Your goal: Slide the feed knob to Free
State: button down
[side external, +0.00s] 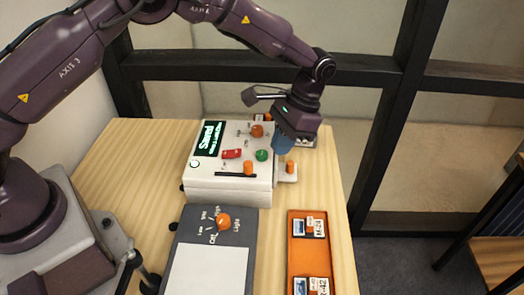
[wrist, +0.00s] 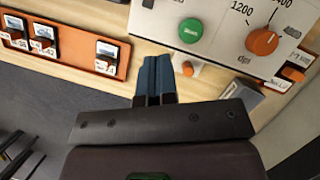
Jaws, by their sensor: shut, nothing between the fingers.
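A white scanner-like box (side external: 228,190) stands on the table with a control panel on top. On its panel, an orange slider knob (side external: 248,168) sits in a dark slot. Another orange knob (side external: 290,166) stands on a small white ledge at the box's right side; it also shows in the wrist view (wrist: 187,68), just right of my fingertips. I cannot read a Feed or Free label, so I cannot tell which is the feed knob. My gripper (side external: 283,142), with blue fingers, is shut and empty by the box's right edge, near the ledge. Its fingers fill the wrist view's middle (wrist: 154,78).
The panel has a green button (side external: 262,155), a red switch (side external: 232,153) and an orange dpi dial (wrist: 262,41). A grey unit (side external: 246,245) with an orange dial (side external: 223,221) stands in front. An orange tray (side external: 308,255) with labelled pieces lies to the right.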

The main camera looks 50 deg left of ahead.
jog(key=shift+s+a+f, duration=0.15)
jog(key=shift+s+a, duration=0.1)
jog(key=shift+s, duration=0.45)
jog(key=shift+s+a+f, duration=0.2)
jog(key=shift+s, duration=0.5)
jog(key=shift+s+a+f, duration=0.15)
jog(key=shift+s+a, duration=0.1)
jog(key=shift+s, duration=0.45)
jog(key=shift+s+a, duration=2.15)
jog(key=w, duration=0.2)
jog(key=w+d, duration=0.1)
jog(key=w, duration=0.1)
jog(key=shift+w+d, duration=0.1)
jog(key=shift+d, duration=0.1)
jog(key=v, duration=1)
jog(key=shift+a, duration=0.1)
